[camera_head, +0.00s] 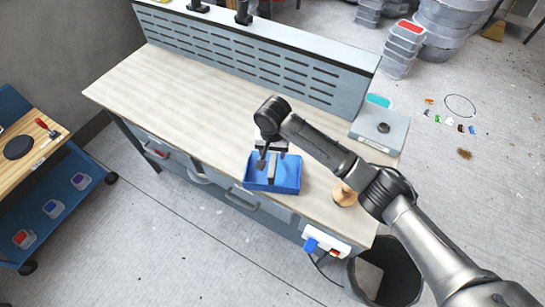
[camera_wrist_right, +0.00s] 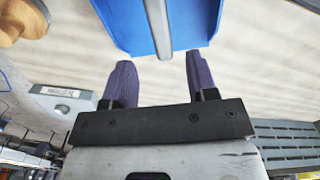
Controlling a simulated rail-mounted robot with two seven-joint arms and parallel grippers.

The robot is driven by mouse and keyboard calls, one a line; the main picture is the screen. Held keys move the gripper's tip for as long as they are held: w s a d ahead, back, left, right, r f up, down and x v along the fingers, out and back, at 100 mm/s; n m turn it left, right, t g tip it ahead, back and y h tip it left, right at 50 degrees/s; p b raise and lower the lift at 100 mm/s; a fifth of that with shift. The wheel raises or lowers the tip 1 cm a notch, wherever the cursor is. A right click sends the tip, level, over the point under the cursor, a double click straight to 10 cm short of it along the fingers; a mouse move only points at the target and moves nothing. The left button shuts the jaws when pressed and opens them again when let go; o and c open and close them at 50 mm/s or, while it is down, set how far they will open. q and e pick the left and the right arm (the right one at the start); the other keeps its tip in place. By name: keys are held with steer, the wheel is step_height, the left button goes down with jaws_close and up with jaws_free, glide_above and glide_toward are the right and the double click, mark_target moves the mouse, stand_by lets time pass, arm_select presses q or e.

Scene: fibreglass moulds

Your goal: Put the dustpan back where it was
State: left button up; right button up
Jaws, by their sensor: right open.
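The blue dustpan (camera_head: 288,180) lies on the wooden top of the workbench (camera_head: 190,90), near its front edge. In the right wrist view the blue pan (camera_wrist_right: 195,22) is at the top, with its grey bar-like handle (camera_wrist_right: 158,28) pointing down toward the gap between my fingers. My right gripper (camera_head: 267,158) is just over the dustpan. In the right wrist view its two fingers (camera_wrist_right: 157,82) are apart, with nothing between them. Whether a fingertip touches the dustpan cannot be told. My left gripper is in neither view.
A wooden object (camera_head: 344,194) stands right of the dustpan. A grey box with a black knob (camera_head: 378,130) sits at the bench's right end. A slotted panel (camera_head: 262,58) runs along the back. A dark bin (camera_head: 400,280) stands below. The bench's left half is clear.

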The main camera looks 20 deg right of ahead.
steer(key=shift+r, duration=0.85)
steer(key=shift+f, duration=0.1)
steer(key=s+a+f+n+t+y, duration=0.1)
steer(key=s+a+f+n, duration=0.15)
steer(key=s+f, duration=0.45)
steer(key=s+a+f+n+y, duration=0.1)
steer(key=s+a+f+n, duration=0.2)
steer(key=s, duration=0.7)
steer(key=s+d+n+t+h, duration=0.1)
steer(key=s+d, duration=0.4)
steer(key=s, duration=0.5)
steer(key=s+d+n+t, duration=0.1)
steer(key=s+d, duration=0.4)
steer(key=s, duration=0.5)
steer(key=shift+d+r+t+h, duration=0.3)
steer(key=shift+d+r+h, duration=0.1)
steer(key=shift+r, duration=0.05)
steer(key=shift+s, duration=0.1)
